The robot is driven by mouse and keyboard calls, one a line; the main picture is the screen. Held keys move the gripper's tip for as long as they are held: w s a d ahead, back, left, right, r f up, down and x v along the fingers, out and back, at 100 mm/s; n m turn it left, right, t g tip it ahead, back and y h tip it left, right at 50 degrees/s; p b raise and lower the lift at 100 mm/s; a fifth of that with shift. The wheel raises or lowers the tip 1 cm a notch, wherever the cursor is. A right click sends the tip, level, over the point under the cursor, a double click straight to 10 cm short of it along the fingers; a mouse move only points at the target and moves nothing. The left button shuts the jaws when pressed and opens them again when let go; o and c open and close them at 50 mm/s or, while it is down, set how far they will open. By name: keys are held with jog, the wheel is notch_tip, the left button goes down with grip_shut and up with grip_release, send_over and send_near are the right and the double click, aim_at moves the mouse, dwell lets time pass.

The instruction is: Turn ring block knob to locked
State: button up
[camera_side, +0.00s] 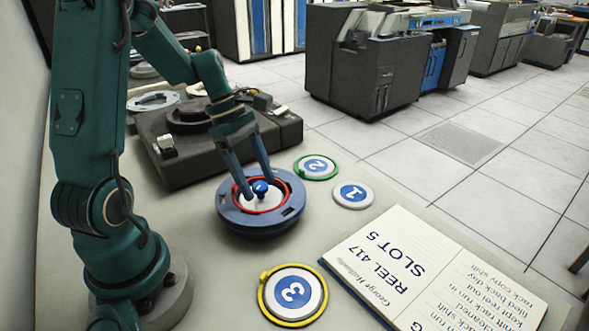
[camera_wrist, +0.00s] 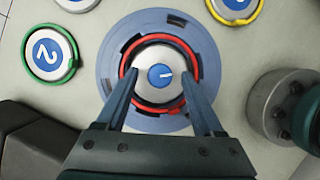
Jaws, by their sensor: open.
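The ring block (camera_side: 248,219) is a round blue-grey block on the table, with a red ring and a silver disc inside. Its blue knob (camera_side: 260,188) stands at the centre. In the wrist view the ring block (camera_wrist: 105,52) lies under my gripper, and the knob (camera_wrist: 160,75) shows a white pointer mark aimed to the right. My gripper (camera_side: 259,187) is open, pointing down, with a finger on each side of the silver disc. Whether the fingertips touch the ring cannot be told.
Discs numbered 1 (camera_side: 353,195), 2 (camera_side: 316,167) and 3 (camera_side: 293,291) lie around the block; 2 has a green rim, 3 a yellow one. An open notebook (camera_side: 420,275) lies at the front right. A dark tape machine (camera_side: 175,150) stands behind the block.

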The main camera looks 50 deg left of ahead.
grip_shut()
jog(key=shift+m, duration=0.3)
jog(key=m+g, duration=0.1)
jog(key=m, duration=0.3)
jog(key=m+g, duration=0.1)
jog(key=m, duration=0.1)
jog(key=shift+w+g, duration=0.25)
jog(key=shift+g, duration=0.05)
jog(key=m+g, duration=0.1)
jog(key=m, duration=0.2)
jog(key=shift+w+m, duration=0.15)
jog(key=shift+m, duration=0.15)
jog(key=shift+d+r+m+g+y, duration=0.1)
jog(key=shift+m+g+y, duration=0.55)
jog(key=shift+m, duration=1.25)
grip_release()
